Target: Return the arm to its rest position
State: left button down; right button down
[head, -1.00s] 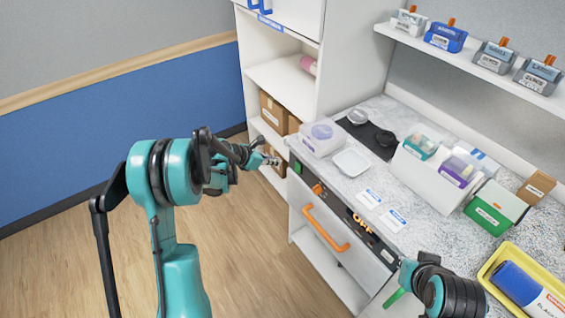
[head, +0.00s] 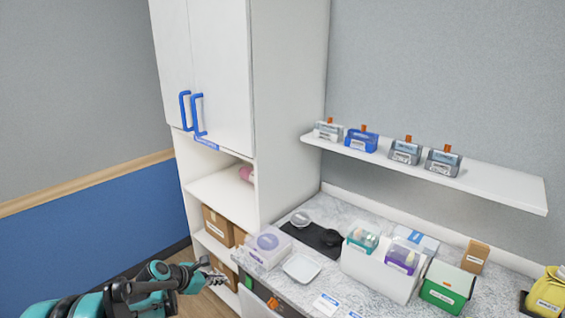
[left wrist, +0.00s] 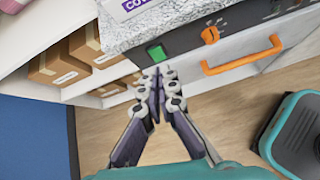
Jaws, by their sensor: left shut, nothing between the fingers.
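My left gripper (head: 210,273) is at the lower left of the head view, with its teal arm coming in from the bottom left corner. In the left wrist view, the left gripper (left wrist: 158,72) has its two dark fingers together at the tips with nothing between them. It is in front of the counter's front panel, close in the picture to a green switch (left wrist: 156,53). I cannot tell whether it touches the panel. My right gripper is not in the head view now.
A counter (head: 289,294) holds a white dish (head: 301,268), a clear box (head: 268,248) and bins. An orange handle (left wrist: 243,57) sticks out of its front. A tall white cabinet (head: 285,110) and a shelf (head: 500,187) stand behind. Open floor (left wrist: 225,120) lies in front.

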pick_arm(q)
jog(key=s+d+r+m+y, duration=0.1)
jog(key=s+d+r+m, duration=0.15)
jog(key=s+m, duration=0.2)
jog(key=s+d+r+m+g+y, duration=0.1)
jog(key=s+d+r+m, duration=0.15)
jog(key=s+m, duration=0.2)
jog(key=s+d+r+m+y, duration=0.1)
jog(key=s+r+m, duration=0.3)
jog(key=s, duration=0.2)
jog(key=s+f+m+y, duration=0.1)
jog(key=s+m+y, duration=0.1)
jog(key=s+m, duration=1.1)
jog(key=shift+s+d+y, duration=0.15)
jog(key=shift+s+y, duration=0.25)
jog(key=shift+s, duration=0.5)
